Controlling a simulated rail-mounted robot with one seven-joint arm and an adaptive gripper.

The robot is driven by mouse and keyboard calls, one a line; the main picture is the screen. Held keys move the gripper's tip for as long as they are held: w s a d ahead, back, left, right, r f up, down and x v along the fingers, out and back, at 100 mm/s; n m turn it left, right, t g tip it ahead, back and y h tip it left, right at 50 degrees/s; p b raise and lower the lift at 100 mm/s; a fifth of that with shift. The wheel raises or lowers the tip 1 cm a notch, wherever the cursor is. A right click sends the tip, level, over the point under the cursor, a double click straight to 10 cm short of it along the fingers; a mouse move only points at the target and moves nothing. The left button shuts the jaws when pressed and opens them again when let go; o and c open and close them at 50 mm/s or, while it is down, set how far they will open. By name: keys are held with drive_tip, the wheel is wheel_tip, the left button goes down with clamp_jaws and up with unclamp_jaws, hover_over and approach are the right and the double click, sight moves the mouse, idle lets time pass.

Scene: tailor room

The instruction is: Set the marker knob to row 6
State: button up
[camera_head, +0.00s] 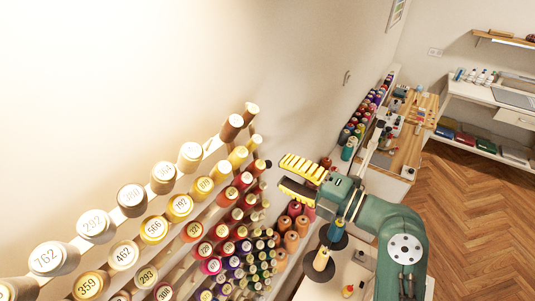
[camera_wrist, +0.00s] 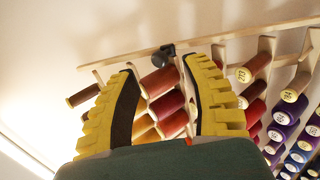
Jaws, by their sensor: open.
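A small dark knob (camera_wrist: 166,53), which looks like the marker knob, sits on a pale wooden rail (camera_wrist: 110,60) along the edge of the thread rack. In the wrist view it is just beyond my fingertips, between them and apart from both. My gripper (camera_wrist: 160,67) is open and empty, its yellow ribbed fingers spread. In the head view my gripper (camera_head: 283,174) is right of the rack's edge, and a small dark spot (camera_head: 268,164) by that edge may be the same knob. I see no row numbers on the rail.
Thread spools fill the wall rack, with numbered pale and yellow ones (camera_head: 131,197) near the camera. Red spools (camera_wrist: 160,80) show between my fingers. More spools (camera_head: 296,210) stand under my gripper. A table with a cone spool (camera_head: 322,257) is below; a workbench (camera_head: 405,150) stands behind.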

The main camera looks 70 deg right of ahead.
sight(270, 165)
drive_tip(key=p+x, duration=0.1)
drive_tip(key=x, duration=0.3)
drive_tip(key=shift+w+r, duration=0.15)
drive_tip(key=shift+w, duration=0.1)
drive_tip(key=shift+w+d, duration=0.15)
drive_tip(key=shift+w, duration=0.1)
clamp_jaws()
